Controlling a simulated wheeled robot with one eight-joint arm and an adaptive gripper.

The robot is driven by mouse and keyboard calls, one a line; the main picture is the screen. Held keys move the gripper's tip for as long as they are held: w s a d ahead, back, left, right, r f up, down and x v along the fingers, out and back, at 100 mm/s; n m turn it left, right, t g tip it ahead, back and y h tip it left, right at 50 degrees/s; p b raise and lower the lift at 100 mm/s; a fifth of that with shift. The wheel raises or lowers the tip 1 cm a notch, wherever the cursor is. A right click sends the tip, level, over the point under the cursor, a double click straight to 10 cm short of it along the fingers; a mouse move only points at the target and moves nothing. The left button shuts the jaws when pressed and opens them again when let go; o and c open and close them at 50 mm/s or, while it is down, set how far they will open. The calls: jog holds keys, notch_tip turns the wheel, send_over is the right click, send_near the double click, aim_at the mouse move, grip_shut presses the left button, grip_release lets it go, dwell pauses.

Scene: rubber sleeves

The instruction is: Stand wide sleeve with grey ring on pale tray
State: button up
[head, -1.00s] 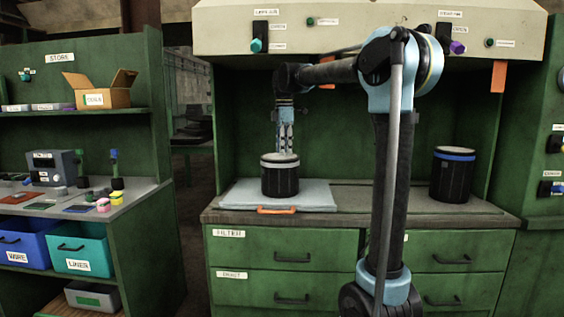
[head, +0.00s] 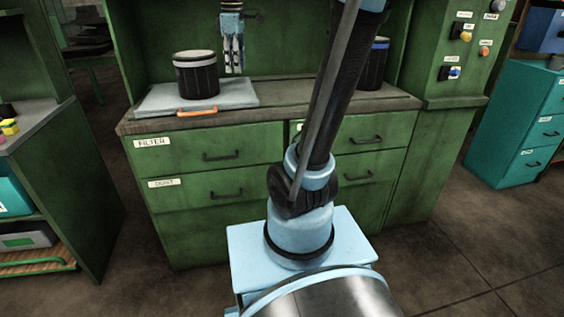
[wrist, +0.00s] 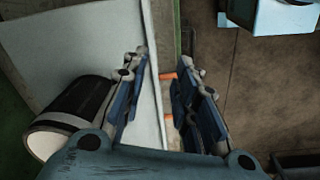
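The wide black sleeve with a pale grey ring (head: 196,84) stands upright on the pale tray (head: 240,94) in the head view. It also shows at the lower left of the wrist view (wrist: 84,103), partly hidden by my gripper. My gripper (head: 234,68) hangs fingers down to the right of the sleeve, apart from it. In the wrist view my gripper (wrist: 161,100) has a clear gap between its fingers and holds nothing. The tray's orange handle (head: 197,112) is at its front edge.
A black sleeve with a blue ring (head: 376,68) stands on the worktop (head: 290,96) to the right, partly behind my arm. Green drawers (head: 215,150) are below. The worktop between tray and blue-ringed sleeve looks clear. A teal cabinet (head: 520,125) stands at the far right.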

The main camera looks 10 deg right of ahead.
jog(key=s+d+f+m, duration=0.3)
jog(key=s+f+m, duration=0.1)
jog(key=s+f, duration=0.3)
jog(key=s+d+f+m+t, duration=0.1)
jog(key=s+d+f+m, duration=0.3)
jog(key=s+f, duration=0.4)
jog(key=s+d+f+m, duration=0.3)
jog(key=s+f+m, duration=0.2)
jog(key=f, duration=0.6)
jog(key=s, duration=0.2)
jog(key=shift+s+d+m, duration=0.2)
jog(key=shift+s+m, duration=0.1)
jog(key=shift+w+f, duration=0.25)
jog(key=shift+w, duration=0.15)
jog(key=shift+a, duration=0.2)
